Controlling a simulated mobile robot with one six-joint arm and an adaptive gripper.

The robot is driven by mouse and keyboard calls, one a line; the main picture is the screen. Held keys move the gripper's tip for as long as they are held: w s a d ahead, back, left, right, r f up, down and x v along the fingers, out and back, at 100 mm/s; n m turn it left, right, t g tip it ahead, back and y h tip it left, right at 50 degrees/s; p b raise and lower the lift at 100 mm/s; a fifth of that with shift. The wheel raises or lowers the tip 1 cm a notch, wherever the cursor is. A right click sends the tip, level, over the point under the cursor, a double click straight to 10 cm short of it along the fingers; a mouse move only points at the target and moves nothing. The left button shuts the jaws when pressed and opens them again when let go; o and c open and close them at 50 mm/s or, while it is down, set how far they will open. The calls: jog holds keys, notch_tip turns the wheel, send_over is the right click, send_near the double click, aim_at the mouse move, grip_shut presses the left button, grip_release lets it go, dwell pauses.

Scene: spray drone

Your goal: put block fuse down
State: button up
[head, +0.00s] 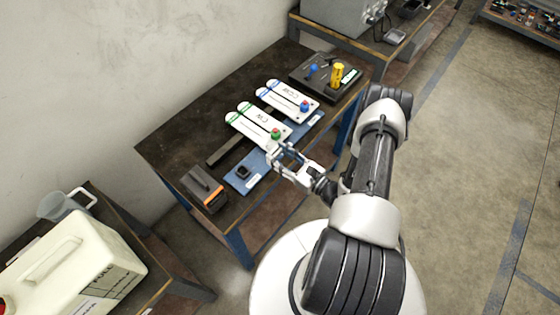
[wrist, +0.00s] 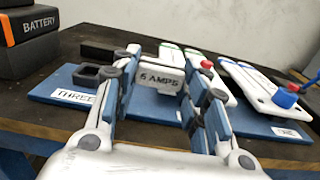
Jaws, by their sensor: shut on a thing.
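My gripper (head: 287,160) is over the right edge of the dark workbench. In the wrist view its fingers (wrist: 162,92) are shut on a white block fuse (wrist: 160,79) marked "5 AMPS". In the head view I cannot clearly tell the block from the fingers. Beyond it lies a blue mat (wrist: 57,82) with a label reading "THREE" and a small black square holder (wrist: 88,75). The holder also shows in the head view (head: 243,172), left of my gripper.
White plates marked "CW" (head: 250,121) and "CCW" (head: 285,97) lie behind, with green and blue knobs. A black box with a yellow cylinder (head: 337,75) stands at the back. A battery (head: 203,188) is at front left. The dark bench top (head: 195,125) is bare along the wall.

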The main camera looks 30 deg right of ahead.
jog(key=shift+f, duration=1.3)
jog(key=shift+f+b, duration=0.65)
jog(key=shift+b, duration=0.25)
jog(key=o, duration=1.4)
jog(key=shift+r, duration=0.15)
